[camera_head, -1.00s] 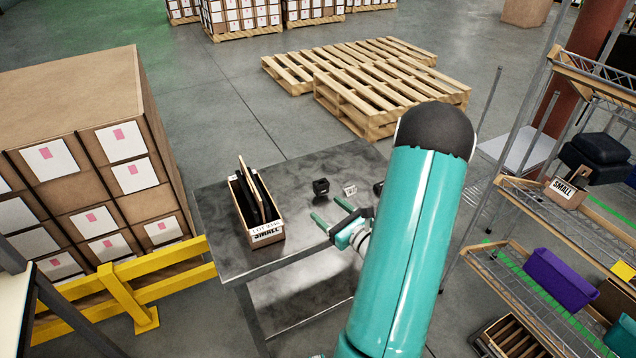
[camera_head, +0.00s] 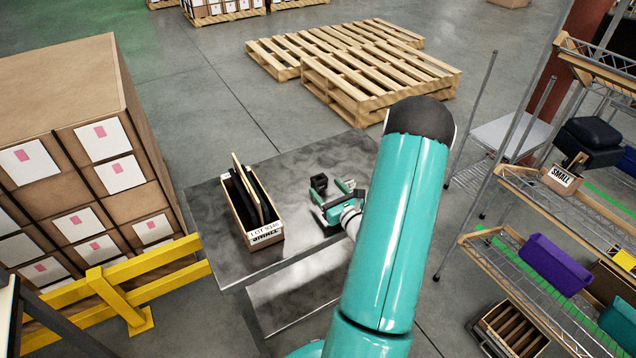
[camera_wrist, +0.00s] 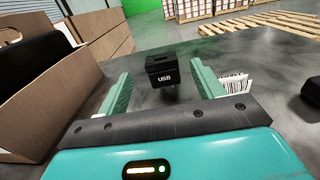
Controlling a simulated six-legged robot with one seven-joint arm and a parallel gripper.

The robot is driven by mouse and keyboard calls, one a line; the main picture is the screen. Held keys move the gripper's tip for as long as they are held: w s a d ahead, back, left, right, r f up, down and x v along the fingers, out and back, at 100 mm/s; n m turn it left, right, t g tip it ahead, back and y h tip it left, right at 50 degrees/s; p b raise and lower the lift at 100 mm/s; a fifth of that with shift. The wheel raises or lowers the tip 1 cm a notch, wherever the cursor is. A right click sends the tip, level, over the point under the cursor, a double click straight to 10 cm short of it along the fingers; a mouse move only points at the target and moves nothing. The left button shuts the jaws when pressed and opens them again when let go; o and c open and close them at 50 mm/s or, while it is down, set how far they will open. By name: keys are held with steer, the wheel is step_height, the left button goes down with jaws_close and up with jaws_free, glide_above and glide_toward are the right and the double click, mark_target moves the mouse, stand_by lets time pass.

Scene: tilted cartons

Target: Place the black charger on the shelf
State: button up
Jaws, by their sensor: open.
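The black charger (camera_head: 319,181) is a small dark block standing on the metal table (camera_head: 215,225). In the wrist view the charger (camera_wrist: 163,68) shows a "USB" mark and stands upright ahead, between the lines of the two fingers. My gripper (camera_head: 328,187) is open and empty, low over the table, with its teal fingers (camera_wrist: 160,78) pointing at the charger. I cannot tell whether the fingertips reach past its sides. The shelf is a wire rack (camera_head: 518,188) with wood-edged levels at the right, apart from the table.
An open carton (camera_head: 266,237) with dark flat items stands left of my gripper. A small item with a barcode (camera_wrist: 237,84) lies just right of the right finger. The rack holds a small carton (camera_head: 562,180), a purple bin (camera_head: 555,263) and other containers. A yellow rail (camera_head: 125,285) stands left.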

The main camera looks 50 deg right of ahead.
mark_target(320, 180)
steer(key=x, duration=0.7)
steer(key=shift+w+d+f, duration=0.1)
steer(key=shift+w+f, duration=0.05)
steer(key=shift+w, duration=0.05)
steer(key=c, duration=1.2)
steer(key=shift+o, duration=0.2)
steer(key=shift+r, duration=0.5)
step_height(320, 180, up, 2)
steer(key=shift+r, duration=0.1)
steer(key=s+a+r, duration=0.9)
steer(key=s+r, duration=0.1)
steer(key=shift+s, duration=0.25)
